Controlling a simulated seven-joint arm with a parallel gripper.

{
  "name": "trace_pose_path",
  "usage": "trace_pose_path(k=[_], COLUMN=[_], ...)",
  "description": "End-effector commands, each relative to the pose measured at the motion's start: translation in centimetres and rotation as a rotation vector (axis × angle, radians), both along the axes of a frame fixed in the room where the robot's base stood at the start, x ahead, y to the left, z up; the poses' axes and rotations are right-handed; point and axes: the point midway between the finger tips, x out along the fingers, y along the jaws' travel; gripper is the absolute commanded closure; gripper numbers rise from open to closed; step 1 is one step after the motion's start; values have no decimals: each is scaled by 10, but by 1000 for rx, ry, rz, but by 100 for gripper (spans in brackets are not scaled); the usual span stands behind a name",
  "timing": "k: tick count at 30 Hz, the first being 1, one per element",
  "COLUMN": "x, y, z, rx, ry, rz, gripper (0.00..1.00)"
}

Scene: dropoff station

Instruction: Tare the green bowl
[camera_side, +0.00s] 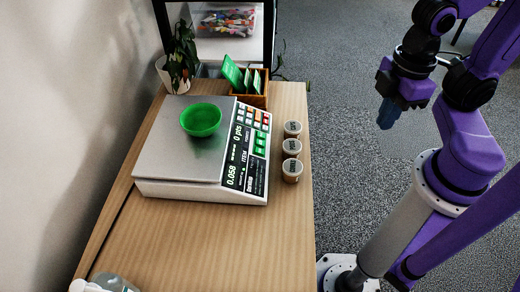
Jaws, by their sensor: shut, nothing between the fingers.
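The green bowl (201,121) stands upright on the metal plate of the white scale (160,150). The scale's dark panel faces right, with the display (232,178) reading what looks like 0.058 and other figures. The keypad (253,118) has white, orange, red and green buttons at the panel's far part. My gripper (386,115) is shut and empty, pointing down above the floor to the right of the table, well apart from the scale and the bowl.
Three small lidded jars (291,148) stand in a row just right of the scale. A wooden box with green packets (250,85) and a potted plant (178,62) stand behind it. A bottle (105,284) is at the front left. The table's front (220,245) is clear.

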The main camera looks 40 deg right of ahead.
Motion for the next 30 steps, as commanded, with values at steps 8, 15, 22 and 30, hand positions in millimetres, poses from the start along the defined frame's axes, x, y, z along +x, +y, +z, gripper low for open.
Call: trace_pose_path(k=[8,15,22,30], x=[12,42,81,134], y=[35,86,117,126], z=[-19,-51,-83,-120], rx=[96,253,372,454], ry=[2,-43,-146,-336], rz=[-40,-135,-247,-376], gripper=[100,100,100,100])
